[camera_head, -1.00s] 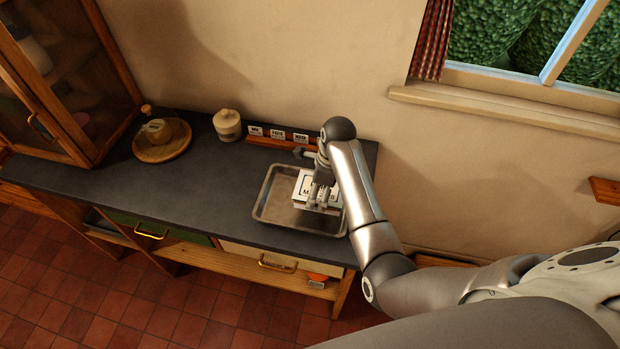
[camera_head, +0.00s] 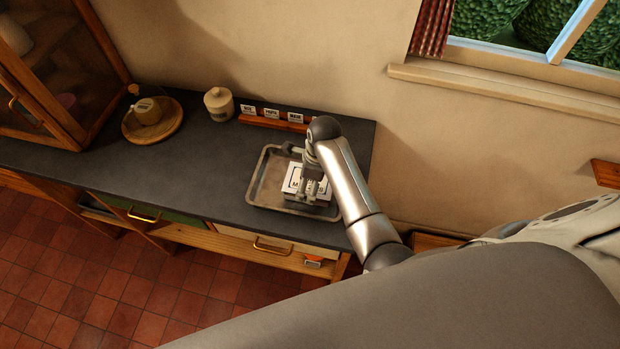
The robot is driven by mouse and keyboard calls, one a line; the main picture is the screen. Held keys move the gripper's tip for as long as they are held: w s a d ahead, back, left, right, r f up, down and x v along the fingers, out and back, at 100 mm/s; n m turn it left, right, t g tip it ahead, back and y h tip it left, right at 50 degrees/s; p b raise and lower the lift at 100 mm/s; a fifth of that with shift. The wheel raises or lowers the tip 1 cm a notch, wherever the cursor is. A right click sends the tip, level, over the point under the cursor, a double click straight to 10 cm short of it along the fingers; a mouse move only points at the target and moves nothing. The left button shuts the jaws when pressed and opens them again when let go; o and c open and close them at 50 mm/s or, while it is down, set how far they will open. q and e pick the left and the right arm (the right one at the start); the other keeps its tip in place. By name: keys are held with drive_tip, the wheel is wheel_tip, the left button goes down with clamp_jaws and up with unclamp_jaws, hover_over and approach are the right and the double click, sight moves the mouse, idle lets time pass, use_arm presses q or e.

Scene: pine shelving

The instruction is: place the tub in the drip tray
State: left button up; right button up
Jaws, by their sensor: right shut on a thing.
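The drip tray (camera_head: 262,190) is a shallow grey metal tray on the right end of the dark counter. The tub (camera_head: 291,180) shows as a white, dark-lettered block in the right half of the tray's outline. My right gripper (camera_head: 309,192) is shut on the tub from above, and its fingers hide part of it. I cannot tell whether the tub touches the tray floor. My right arm covers the tray's right edge. My left gripper is not in view.
A wooden rack with white label cards (camera_head: 272,120) lies behind the tray. A lidded cream jar (camera_head: 219,104) and a round wooden board (camera_head: 166,133) with a yellowish item stand further left. A glass-fronted cabinet (camera_head: 60,75) is at far left. The counter's middle (camera_head: 190,170) is clear.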

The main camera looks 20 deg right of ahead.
drive_tip(key=o, duration=1.3)
drive_tip(key=shift+w+d+f, duration=0.1)
drive_tip(key=shift+d, duration=0.05)
drive_tip(key=shift+c, duration=0.2)
drive_tip(key=shift+d, duration=0.1)
drive_tip(key=shift+r, duration=0.4)
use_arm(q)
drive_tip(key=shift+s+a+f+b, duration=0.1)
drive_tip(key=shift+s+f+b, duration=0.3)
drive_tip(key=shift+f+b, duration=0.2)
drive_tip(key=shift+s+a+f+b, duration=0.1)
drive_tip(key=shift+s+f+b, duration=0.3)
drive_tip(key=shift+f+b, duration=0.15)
use_arm(e)
wheel_tip(320, 180, up, 12)
drive_tip(key=s+d, duration=0.1)
drive_tip(key=shift+d+f, duration=0.2)
drive_tip(key=shift+f, duration=0.05)
